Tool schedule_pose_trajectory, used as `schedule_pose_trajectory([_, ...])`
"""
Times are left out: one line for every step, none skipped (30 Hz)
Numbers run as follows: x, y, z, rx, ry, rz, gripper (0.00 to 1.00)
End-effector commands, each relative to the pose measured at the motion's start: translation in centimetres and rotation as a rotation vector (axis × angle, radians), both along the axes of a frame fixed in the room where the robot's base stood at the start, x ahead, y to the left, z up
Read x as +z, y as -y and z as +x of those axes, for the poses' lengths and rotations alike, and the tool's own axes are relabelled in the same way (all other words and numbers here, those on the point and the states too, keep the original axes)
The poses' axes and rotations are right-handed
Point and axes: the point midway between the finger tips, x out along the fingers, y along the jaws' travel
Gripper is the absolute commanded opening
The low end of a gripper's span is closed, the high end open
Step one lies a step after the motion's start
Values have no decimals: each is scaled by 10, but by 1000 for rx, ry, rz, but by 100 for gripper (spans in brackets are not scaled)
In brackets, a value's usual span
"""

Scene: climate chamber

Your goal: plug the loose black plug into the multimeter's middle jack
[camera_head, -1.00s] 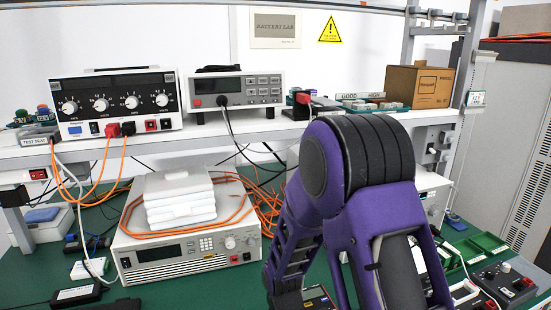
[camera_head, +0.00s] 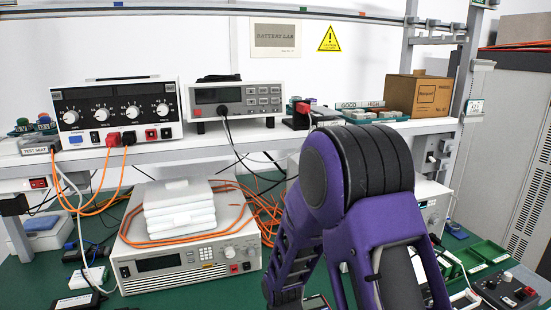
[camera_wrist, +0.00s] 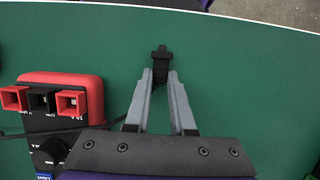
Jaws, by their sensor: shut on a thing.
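In the wrist view my gripper (camera_wrist: 160,73) is shut on a small black plug (camera_wrist: 160,53), which sticks out beyond the fingertips over bare green table. The red-rimmed multimeter (camera_wrist: 88,86) lies to the left of the gripper. Its top end has a row of jacks: a red one at left, the black middle jack (camera_wrist: 40,101) and a red one at right. The plug is apart from the jacks, to their right and farther up the picture. A thin dark cable runs across the multimeter toward the fingers. In the head view my arm hides the gripper and plug.
The green table (camera_wrist: 235,75) is clear around and right of the plug, up to its far edge. A shelf (camera_head: 250,138) with instruments runs behind.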

Motion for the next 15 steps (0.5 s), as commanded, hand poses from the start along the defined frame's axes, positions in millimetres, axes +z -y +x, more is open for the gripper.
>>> schedule_pose_trajectory([4,0,0,0,0,0,0])
schedule_pose_trajectory([5,0,0,0,0,0,0])
schedule_pose_trajectory([8,0,0,0,0,0,0])
schedule_pose_trajectory([10,0,0,0,0,0,0])
schedule_pose_trajectory([12,0,0,0,0,0,0])
schedule_pose_trajectory([14,0,0,0,0,0,0])
schedule_pose_trajectory([16,0,0,0,0,0,0])
schedule_pose_trajectory([18,0,0,0,0,0,0])
schedule_pose_trajectory([20,0,0,0,0,0,0])
schedule_pose_trajectory([22,0,0,0,0,0,0])
schedule_pose_trajectory([24,0,0,0,0,0,0])
schedule_pose_trajectory([26,0,0,0,0,0,0])
schedule_pose_trajectory([28,0,0,0,0,0,0])
schedule_pose_trajectory([30,0,0,0,0,0,0])
schedule_pose_trajectory([32,0,0,0,0,0,0])
